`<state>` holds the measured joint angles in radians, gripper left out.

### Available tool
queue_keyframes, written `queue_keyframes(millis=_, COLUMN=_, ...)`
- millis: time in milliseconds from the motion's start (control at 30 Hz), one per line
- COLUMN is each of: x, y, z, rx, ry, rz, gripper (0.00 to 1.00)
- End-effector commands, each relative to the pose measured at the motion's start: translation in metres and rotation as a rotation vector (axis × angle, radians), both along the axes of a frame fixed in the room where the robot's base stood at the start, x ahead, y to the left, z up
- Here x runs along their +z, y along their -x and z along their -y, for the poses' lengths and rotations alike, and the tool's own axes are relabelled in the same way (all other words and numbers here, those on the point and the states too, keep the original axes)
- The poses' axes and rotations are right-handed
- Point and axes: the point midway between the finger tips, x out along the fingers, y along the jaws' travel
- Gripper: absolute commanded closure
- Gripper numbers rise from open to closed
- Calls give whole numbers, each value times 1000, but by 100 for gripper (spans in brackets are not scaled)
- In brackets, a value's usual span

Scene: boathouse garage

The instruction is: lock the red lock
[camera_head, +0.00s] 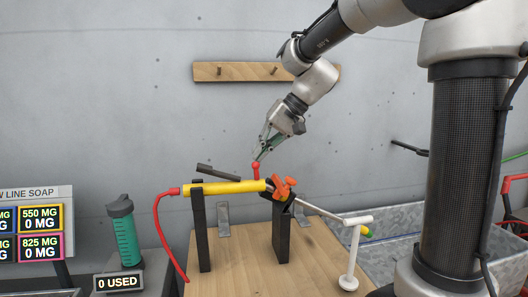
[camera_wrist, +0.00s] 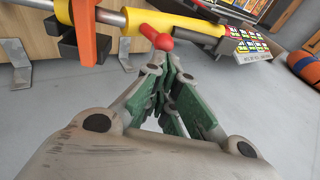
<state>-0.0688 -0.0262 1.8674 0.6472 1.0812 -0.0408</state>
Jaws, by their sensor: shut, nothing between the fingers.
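The red lock (camera_head: 256,170) appears as a short red peg with a rounded end, standing up from the yellow tube (camera_head: 225,188) near its right end. In the wrist view the red lock (camera_wrist: 157,38) sticks out from the yellow tube (camera_wrist: 185,24), just beyond my fingertips. My gripper (camera_head: 259,156) is shut and empty, with its green-padded fingers angled down at the top of the red lock. The wrist view also shows my gripper (camera_wrist: 170,66) with its fingers together. I cannot tell whether the tips touch the lock.
Two black posts (camera_head: 201,230) hold the tube over a wooden board (camera_head: 245,262). An orange clamp (camera_head: 285,187) sits right of the lock, and a dark lever (camera_head: 218,172) rises at left. A white handle (camera_head: 350,250) stands at right. A green bottle (camera_head: 123,235) is at left.

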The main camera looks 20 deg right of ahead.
Motion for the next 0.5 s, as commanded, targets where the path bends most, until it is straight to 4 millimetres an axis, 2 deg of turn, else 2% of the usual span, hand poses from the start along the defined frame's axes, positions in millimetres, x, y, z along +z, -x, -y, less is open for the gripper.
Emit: queue_keyframes(millis=500, x=1, y=-1, z=-8, rx=1, ry=68, rz=-6, gripper=100)
